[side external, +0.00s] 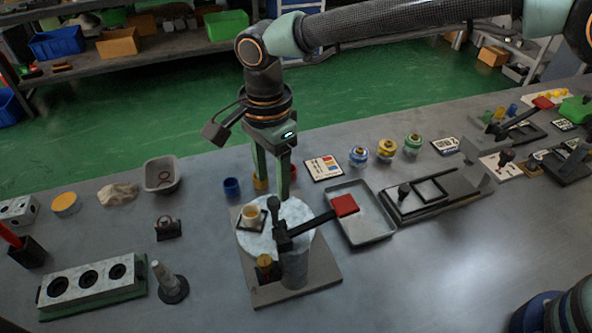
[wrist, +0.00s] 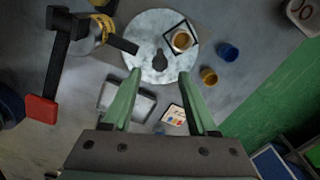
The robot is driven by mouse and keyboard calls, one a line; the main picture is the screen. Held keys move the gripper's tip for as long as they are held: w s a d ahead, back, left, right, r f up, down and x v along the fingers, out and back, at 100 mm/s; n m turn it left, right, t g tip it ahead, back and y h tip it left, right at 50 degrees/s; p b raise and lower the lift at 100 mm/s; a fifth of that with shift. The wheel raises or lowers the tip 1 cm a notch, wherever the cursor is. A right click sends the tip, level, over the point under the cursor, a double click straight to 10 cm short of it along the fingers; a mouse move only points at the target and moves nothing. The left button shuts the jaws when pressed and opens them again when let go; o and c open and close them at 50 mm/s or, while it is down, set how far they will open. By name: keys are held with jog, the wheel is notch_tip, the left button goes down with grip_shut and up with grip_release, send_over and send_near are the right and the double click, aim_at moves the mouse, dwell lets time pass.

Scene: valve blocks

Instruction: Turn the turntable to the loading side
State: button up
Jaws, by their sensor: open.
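The turntable (side external: 300,212) is a pale speckled disc on a grey base plate; it also shows in the wrist view (wrist: 143,30). A black upright knob (side external: 273,204) stands on the disc. A tan cup (side external: 250,212) sits inside a black square frame on the disc, at its left in the side view and upper right in the wrist view (wrist: 182,40). My gripper (side external: 272,194) is open and points down over the disc. In the wrist view my gripper (wrist: 160,74) has its green fingers apart, with the knob (wrist: 160,60) just beyond the tips, between their lines. I see no contact.
A grey post (side external: 294,268) with a black lever and red end (side external: 344,205) stands close at the disc's front right. A grey tray (side external: 374,232) lies right of it. Blue (side external: 231,187) and yellow cups stand behind the disc. A three-hole block (side external: 90,282) is front left.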

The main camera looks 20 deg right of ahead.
notch_tip(320, 180, up, 8)
dwell(0.5)
jog(key=d+r+n+t+y, duration=0.1)
jog(key=d+r+n, duration=0.25)
jog(key=d, duration=0.65)
jog(key=d+r+n+t, duration=0.1)
jog(key=d+r+n, duration=0.3)
jog(key=d, duration=0.6)
jog(key=s+d+f+n+t, duration=0.1)
jog(key=s+d+n, duration=0.2)
jog(key=s+d, duration=0.2)
jog(key=s+d+f+n+t+h, duration=0.1)
jog(key=s+d, duration=0.4)
jog(key=d, duration=0.6)
jog(key=shift+f+n+t, duration=0.6)
jog(key=shift+n+t, duration=0.2)
jog(key=shift+n, duration=0.25)
